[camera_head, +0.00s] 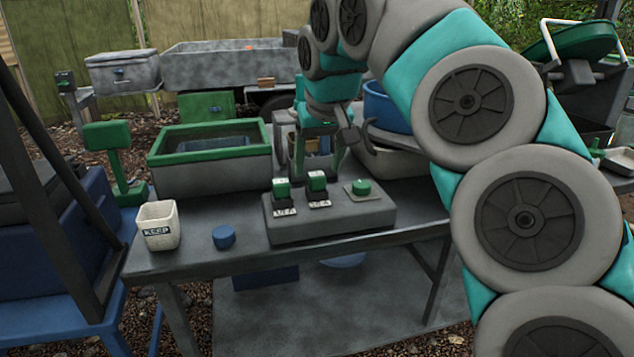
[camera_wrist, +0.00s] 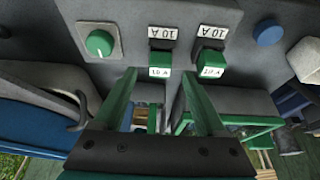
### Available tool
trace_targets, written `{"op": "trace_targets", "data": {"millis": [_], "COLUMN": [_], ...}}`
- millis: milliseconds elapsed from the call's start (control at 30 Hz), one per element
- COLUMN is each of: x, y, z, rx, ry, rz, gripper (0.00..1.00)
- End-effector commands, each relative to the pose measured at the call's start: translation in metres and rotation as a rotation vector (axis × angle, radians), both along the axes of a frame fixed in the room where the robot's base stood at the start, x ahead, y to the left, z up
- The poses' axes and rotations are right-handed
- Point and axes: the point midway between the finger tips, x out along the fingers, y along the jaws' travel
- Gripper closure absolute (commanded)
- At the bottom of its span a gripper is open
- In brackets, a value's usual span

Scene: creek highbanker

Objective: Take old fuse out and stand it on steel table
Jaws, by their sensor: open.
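Two fuses with green caps stand in the sockets of a grey fuse box on the steel table (camera_head: 250,252). The left one (camera_head: 281,188) and right one (camera_head: 317,181) show upright in the head view. In the wrist view, the right one (camera_wrist: 159,58) appears on the left and the left one (camera_wrist: 210,58) on the right, with pale number labels. Both sockets are marked 10 A. My gripper (camera_head: 318,170) is open and empty behind the right fuse. In the wrist view its green fingertips (camera_wrist: 158,74) spread either side of that fuse, apparently without touching it.
A green knob (camera_head: 361,187) sits on the box's right end. A blue round cap (camera_head: 223,237) and a white labelled cup (camera_head: 158,229) stand on the table's left. A green-rimmed tub (camera_head: 209,181) is behind the box. Bare tabletop lies around the cap and along the front edge.

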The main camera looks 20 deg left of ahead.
Motion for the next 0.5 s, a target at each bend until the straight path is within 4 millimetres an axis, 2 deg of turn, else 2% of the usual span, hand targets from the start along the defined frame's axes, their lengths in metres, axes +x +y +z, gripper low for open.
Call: {"op": "trace_targets", "data": {"millis": [100,200,433,500], "x": [0.004,0.006,0.007,0.008], "y": [0.004,0.005,0.005,0.005], "z": [-0.015,-0.021,-0.022,-0.022], "rx": [0.001,0.000,0.000,0.001], "ry": [0.002,0.001,-0.001,-0.001], "rz": [0.002,0.002,0.001,0.001], "gripper": [0.26,0.26,0.26,0.32]}}
